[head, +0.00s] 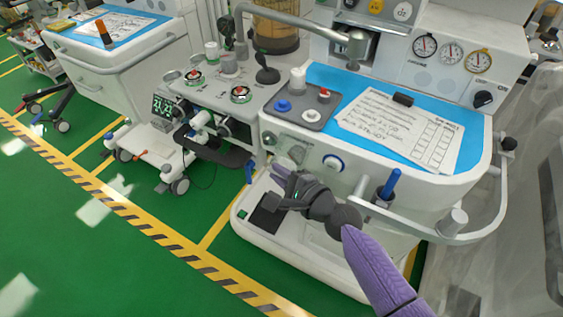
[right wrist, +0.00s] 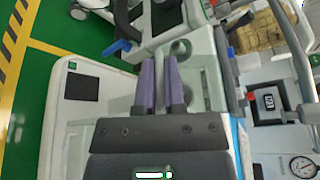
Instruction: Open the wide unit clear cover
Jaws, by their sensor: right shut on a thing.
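The wide unit (head: 320,145) is the white cart with a blue top, in the middle and right of the head view. My right gripper (head: 281,174) is at its front, below the panel with the white-and-blue knob (head: 333,163). In the right wrist view its two purple fingers (right wrist: 160,85) are close together, shut on a thin pale edge (right wrist: 158,66) between them. This edge appears to belong to the clear cover, but its outline is hard to make out. A pale panel with round parts (right wrist: 200,75) lies just right of the fingers. My left gripper is not in view.
A blue lever (head: 249,171) hangs left of my right gripper. A blue pen-like item (head: 391,183) and a curved rail (head: 430,235) stand out from the unit at the right. The green floor (head: 120,230) is clear at the lower left.

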